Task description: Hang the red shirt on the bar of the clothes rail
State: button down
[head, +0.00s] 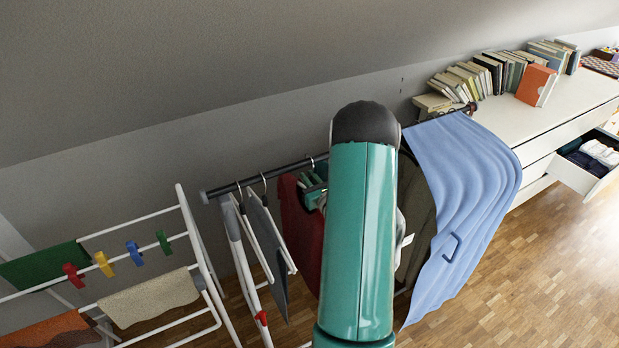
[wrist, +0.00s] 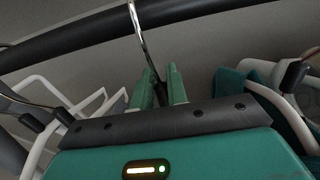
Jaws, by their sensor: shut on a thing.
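The red shirt (head: 302,240) hangs below the bar of the clothes rail (head: 230,188) in the head view, partly hidden by my arm. My gripper (head: 314,187) is just under the bar at the top of the shirt. In the wrist view my gripper (wrist: 161,88) is shut on the stem of a metal hanger hook (wrist: 143,40). The hook rises across the dark bar (wrist: 200,13), and its top is cut off by the picture edge. In the head view a hook shows at the bar above my gripper. I cannot tell whether the bar carries its weight.
White hangers (head: 258,238) with a grey garment (head: 268,265) hang left of the shirt. A light blue cloth (head: 465,190) drapes over the bar's right end. A white drying rack (head: 190,225) stands left. A white dresser (head: 540,115) with books and an open drawer is right.

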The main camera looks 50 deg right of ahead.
jog(key=c, duration=1.3)
grip_release()
jog(key=shift+s, duration=0.1)
jog(key=v, duration=1.3)
jog(key=shift+s+a, duration=0.15)
jog(key=shift+s, duration=0.15)
